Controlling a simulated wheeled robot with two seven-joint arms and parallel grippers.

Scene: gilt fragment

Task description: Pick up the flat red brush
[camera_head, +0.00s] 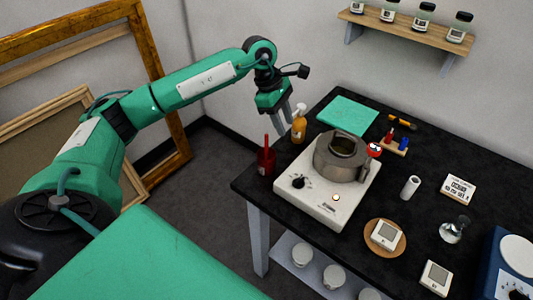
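A small red piece (389,136) rests on a small wooden holder (392,149) near the back of the black table. It may be the flat red brush, but it is too small to be sure. A blue piece (404,143) sits beside it. My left gripper (285,121) hangs with its fingers down near the table's left edge, left of the red piece and well apart from it. Its fingers look slightly apart, with nothing seen between them. My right gripper is not in view.
A metal pot (341,157) sits on a white hot plate (325,195). A green mat (347,116) and an orange-handled tool (402,122) lie behind it.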

